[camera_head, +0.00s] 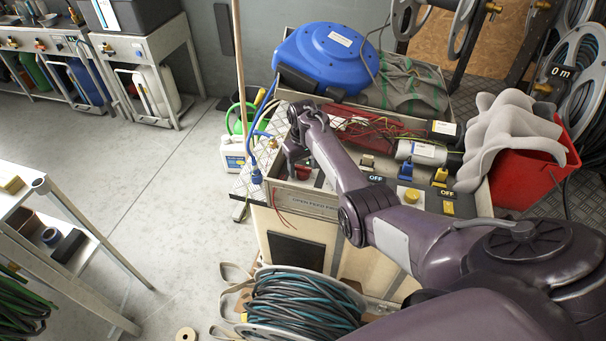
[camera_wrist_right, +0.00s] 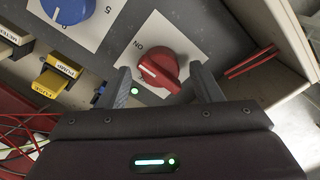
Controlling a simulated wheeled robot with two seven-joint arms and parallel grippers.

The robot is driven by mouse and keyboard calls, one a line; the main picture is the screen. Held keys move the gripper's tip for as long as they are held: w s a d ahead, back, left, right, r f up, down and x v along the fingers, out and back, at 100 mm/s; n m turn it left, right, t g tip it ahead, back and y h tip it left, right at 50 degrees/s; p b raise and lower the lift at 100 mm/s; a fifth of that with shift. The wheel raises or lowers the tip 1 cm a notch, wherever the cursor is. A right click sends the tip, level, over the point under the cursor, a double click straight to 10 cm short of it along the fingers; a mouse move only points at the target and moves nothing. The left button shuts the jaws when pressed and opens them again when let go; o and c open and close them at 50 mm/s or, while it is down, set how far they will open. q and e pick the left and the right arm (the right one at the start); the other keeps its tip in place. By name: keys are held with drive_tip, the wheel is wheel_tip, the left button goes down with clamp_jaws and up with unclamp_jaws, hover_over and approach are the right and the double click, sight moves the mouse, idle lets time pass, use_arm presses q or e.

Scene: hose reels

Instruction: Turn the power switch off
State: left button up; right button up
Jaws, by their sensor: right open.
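The power switch is a red rotary knob (camera_wrist_right: 160,70) on a white plate with the word ON printed beside it. Its pale mark lies on the left side of the knob, below the lettering. A small green light (camera_wrist_right: 134,90) shows by the plate's edge. My right gripper (camera_wrist_right: 163,82) is open, with one finger on each side of the knob; I cannot tell whether either touches it. In the head view my right gripper (camera_head: 297,160) reaches down over the left end of the panel and hides most of the knob. My left gripper is out of view.
Red wires (camera_wrist_right: 30,140) run nearby. A blue reel (camera_head: 327,58) stands behind the panel, and a red bin (camera_head: 545,170) with grey foam stands right.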

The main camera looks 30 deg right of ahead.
drive_tip(key=shift+f, duration=0.25)
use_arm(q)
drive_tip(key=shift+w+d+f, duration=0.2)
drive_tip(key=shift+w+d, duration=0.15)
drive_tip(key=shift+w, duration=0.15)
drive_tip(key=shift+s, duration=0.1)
use_arm(e)
drive_tip(key=shift+c, duration=1)
drive_tip(key=c, duration=0.8)
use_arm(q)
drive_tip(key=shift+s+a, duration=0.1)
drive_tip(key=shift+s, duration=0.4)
